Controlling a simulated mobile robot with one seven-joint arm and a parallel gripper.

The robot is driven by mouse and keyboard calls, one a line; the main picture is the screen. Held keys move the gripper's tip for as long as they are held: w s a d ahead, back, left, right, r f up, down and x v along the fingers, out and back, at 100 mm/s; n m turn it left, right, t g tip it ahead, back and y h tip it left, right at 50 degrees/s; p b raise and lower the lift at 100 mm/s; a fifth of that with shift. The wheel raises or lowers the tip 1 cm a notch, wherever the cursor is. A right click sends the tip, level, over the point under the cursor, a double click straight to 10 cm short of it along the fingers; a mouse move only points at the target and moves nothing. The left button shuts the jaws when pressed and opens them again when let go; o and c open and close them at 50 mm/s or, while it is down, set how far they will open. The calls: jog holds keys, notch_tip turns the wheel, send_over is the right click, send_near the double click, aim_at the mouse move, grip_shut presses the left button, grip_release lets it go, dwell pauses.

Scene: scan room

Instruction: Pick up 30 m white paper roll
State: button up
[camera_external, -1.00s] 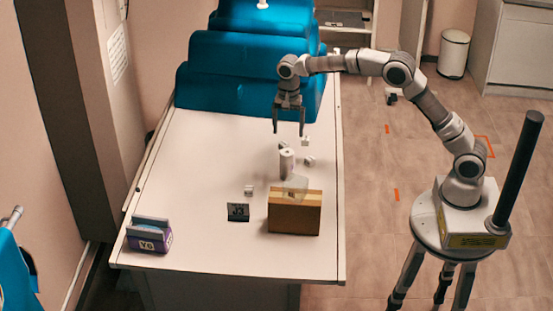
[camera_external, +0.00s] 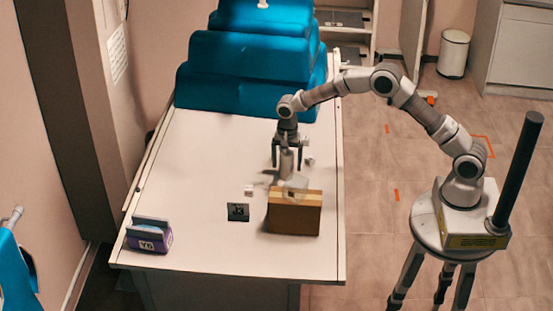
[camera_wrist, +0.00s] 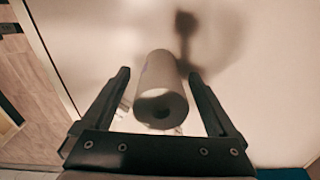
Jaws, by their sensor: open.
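The white paper roll (camera_external: 286,164) stands upright on the white table, behind the cardboard box. It also shows in the wrist view (camera_wrist: 158,80), with its hollow end facing the camera. My gripper (camera_external: 288,164) is open, with its fingers pointing down around the upper part of the roll. In the wrist view the fingers of my gripper (camera_wrist: 160,75) are on either side of the roll, with a visible gap on each side. Small white pieces behind the roll are partly hidden.
A cardboard box (camera_external: 295,216) stands close in front of the roll, with a translucent item (camera_external: 294,185) at its top. A small white cube (camera_external: 249,190), a dark block (camera_external: 238,212) and a purple box (camera_external: 149,240) are to the left. Blue cushions (camera_external: 250,62) are behind.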

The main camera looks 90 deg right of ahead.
notch_tip(320, 180, down, 3)
jog(key=shift+r, duration=0.1)
grip_shut()
dwell(0.4)
